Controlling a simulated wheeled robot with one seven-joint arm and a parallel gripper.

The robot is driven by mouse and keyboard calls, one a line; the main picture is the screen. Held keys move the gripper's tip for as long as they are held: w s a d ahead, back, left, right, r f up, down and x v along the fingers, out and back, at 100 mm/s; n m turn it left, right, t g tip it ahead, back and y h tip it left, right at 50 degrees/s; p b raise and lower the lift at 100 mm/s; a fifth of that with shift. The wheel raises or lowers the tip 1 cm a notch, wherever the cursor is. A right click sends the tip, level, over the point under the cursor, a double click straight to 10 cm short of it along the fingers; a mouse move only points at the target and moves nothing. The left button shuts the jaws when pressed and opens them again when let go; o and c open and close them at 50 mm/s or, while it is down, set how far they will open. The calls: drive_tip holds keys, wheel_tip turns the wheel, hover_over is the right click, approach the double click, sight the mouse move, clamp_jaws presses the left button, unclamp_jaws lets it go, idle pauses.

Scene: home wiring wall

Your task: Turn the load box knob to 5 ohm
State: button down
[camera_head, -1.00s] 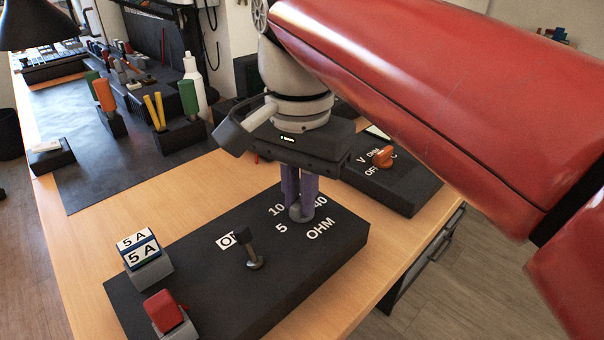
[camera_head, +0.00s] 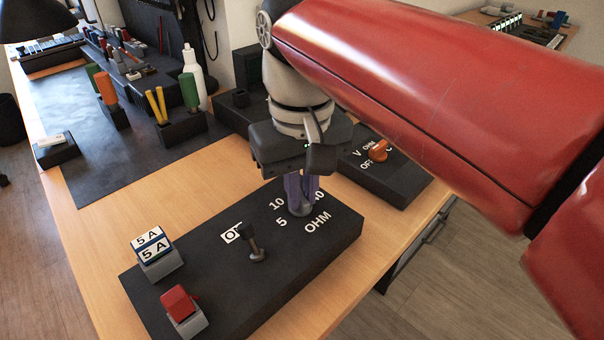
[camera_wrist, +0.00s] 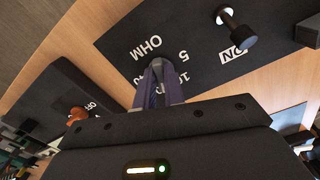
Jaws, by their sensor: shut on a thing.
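The load box (camera_head: 205,290) is a black slab on the wooden bench, with white labels 10, 5, 40 and OHM around its knob. The knob (camera_head: 301,210) is a small grey piece at the middle of these labels, mostly hidden by the fingers. My gripper (camera_head: 301,203) points down and is shut on the knob. In the wrist view the purple-grey fingers (camera_wrist: 158,88) close around the knob, between the labels 5, 10 and OHM. Which number the knob points to cannot be told.
On the same box stand a black toggle lever (camera_head: 252,246) by an ON label, a red block (camera_head: 178,302) and a 5 A block (camera_head: 155,250). A meter with an orange knob (camera_head: 378,152) lies behind right. Bare bench shows at the left.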

drive_tip(key=n, duration=0.5)
drive_tip(key=shift+w+n, duration=0.1)
drive_tip(key=shift+n, duration=0.2)
drive_tip(key=n, duration=0.5)
drive_tip(key=shift+w+d+n, duration=0.1)
drive_tip(key=shift+n, duration=0.2)
drive_tip(key=n, duration=0.5)
drive_tip(key=shift+w, duration=0.1)
drive_tip(key=n, duration=0.5)
drive_tip(key=shift+n, duration=0.4)
drive_tip(key=c, duration=1.5)
unclamp_jaws()
drive_tip(key=shift+r, duration=0.1)
